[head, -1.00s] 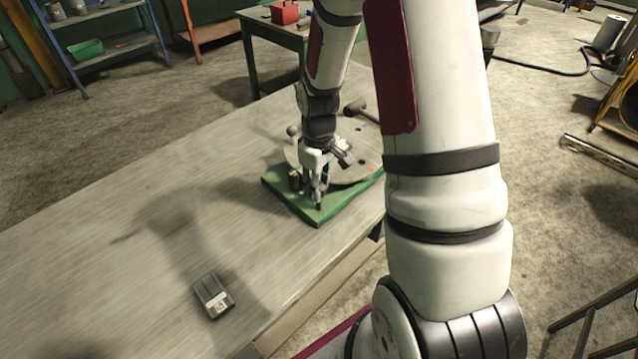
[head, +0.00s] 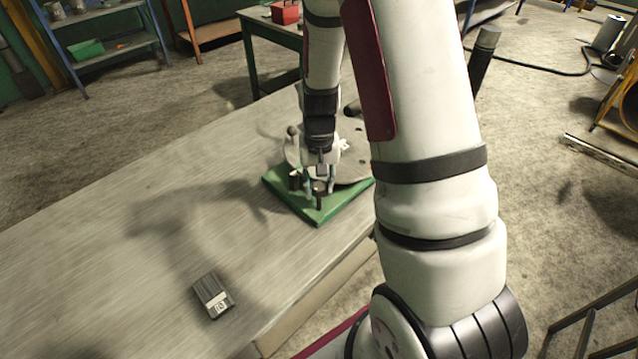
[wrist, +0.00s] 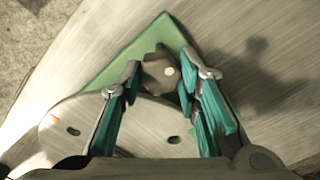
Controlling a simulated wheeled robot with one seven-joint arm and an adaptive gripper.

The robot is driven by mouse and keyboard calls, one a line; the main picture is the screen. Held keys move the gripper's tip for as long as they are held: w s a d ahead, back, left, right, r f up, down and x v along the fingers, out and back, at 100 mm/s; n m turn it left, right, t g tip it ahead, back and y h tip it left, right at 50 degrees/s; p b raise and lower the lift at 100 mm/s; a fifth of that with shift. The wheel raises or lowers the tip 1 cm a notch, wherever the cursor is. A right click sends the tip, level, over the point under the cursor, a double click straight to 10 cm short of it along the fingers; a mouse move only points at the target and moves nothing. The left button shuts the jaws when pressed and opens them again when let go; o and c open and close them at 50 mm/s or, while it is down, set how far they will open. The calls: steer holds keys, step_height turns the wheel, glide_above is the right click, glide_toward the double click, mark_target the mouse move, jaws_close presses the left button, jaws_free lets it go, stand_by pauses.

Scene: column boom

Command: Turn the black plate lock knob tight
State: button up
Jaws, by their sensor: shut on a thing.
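The black lock knob (wrist: 157,77) is a dark lobed knob with a pale dot, near a corner of the green base (wrist: 115,70) in the wrist view. It also shows in the head view as a short dark upright shape (head: 319,197) at the base's front corner. My gripper (wrist: 160,70) is closed on the knob, with one teal-padded finger on each side of it. In the head view my gripper (head: 318,186) points down over it. The grey round plate (wrist: 135,122) with slots lies on the green base, partly hidden by my fingers and arm.
A dark post (head: 294,180) stands just left of my gripper, and a ball-topped handle (head: 292,131) stands behind it. A flat dark item with a pale label (head: 213,296) lies at the front of the workbench (head: 120,260). The bench's left side is clear.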

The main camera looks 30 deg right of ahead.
steer(key=shift+m, duration=0.5)
steer(key=o, duration=1.1)
steer(key=shift+o, duration=0.2)
step_height(320, 180, up, 12)
